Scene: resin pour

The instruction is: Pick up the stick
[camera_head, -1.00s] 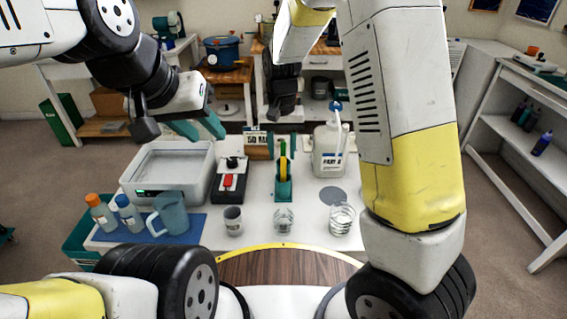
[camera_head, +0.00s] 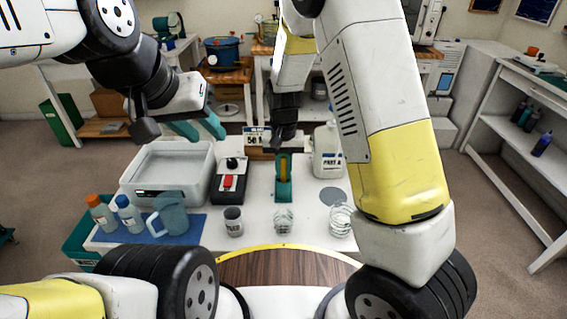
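A teal upright holder (camera_head: 284,192) stands at the middle of the white table, with a yellowish upright strip (camera_head: 283,166) in it. The strip may be the stick, but it is too small to be sure. My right gripper (camera_head: 284,146) points down just above and behind the holder. Its fingers blend with the teal parts there, so I cannot tell whether they are apart or touch the strip. My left gripper (camera_head: 197,130) is open and empty above the back of the white tray machine.
The white tray machine (camera_head: 170,191), a black device with a red switch (camera_head: 229,181), a labelled box (camera_head: 256,141) and a white jug (camera_head: 328,155) surround the holder. A grey cup (camera_head: 233,221), clear cups (camera_head: 284,219) and a blue pitcher (camera_head: 170,214) stand along the front.

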